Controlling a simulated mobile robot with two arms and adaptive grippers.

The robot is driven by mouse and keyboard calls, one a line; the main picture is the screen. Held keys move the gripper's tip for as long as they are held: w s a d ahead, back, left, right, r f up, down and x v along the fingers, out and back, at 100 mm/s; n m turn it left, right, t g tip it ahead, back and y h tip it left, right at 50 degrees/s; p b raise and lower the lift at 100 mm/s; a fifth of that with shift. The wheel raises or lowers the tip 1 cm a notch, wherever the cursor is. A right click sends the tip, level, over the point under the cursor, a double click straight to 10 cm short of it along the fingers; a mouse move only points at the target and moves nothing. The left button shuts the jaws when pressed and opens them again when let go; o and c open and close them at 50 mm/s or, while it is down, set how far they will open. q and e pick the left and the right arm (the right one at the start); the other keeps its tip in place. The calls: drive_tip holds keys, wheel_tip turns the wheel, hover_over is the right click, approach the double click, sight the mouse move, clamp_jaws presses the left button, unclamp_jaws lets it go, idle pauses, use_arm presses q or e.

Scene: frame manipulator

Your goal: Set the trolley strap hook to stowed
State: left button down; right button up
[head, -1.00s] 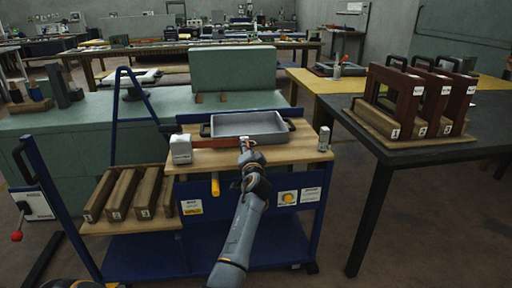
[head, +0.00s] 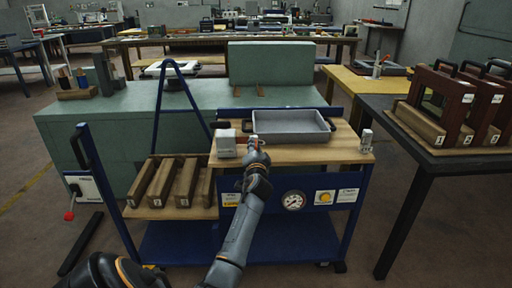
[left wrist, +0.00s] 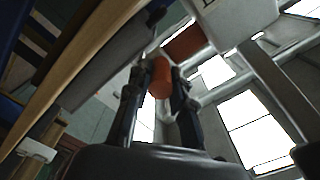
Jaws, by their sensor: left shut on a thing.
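The blue trolley (head: 255,250) has a wooden top (head: 290,153). A white strap housing (head: 226,142) stands at the top's left front. My left gripper (head: 254,144) is just right of the housing, above the front edge. In the left wrist view, the gripper (left wrist: 158,82) is shut on the orange strap hook (left wrist: 161,77), a rounded piece between its fingers. A short orange-red strap (left wrist: 185,41) shows between the hook and the white housing (left wrist: 238,14). A small grey post (head: 366,140) stands at the top's right end. My right gripper is not in view.
A grey tray (head: 290,136) sits on the trolley top behind my gripper. Numbered wooden blocks (head: 160,183) lie on the left shelf. A gauge (head: 293,200) is on the front panel. A dark table (head: 430,157) with wooden frames stands at the right.

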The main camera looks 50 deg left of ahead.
use_arm(q)
drive_tip(key=c, duration=1.2)
unclamp_jaws()
drive_tip(key=shift+a, duration=0.1)
drive_tip(key=shift+o, duration=0.2)
drive_tip(key=v, duration=1.2)
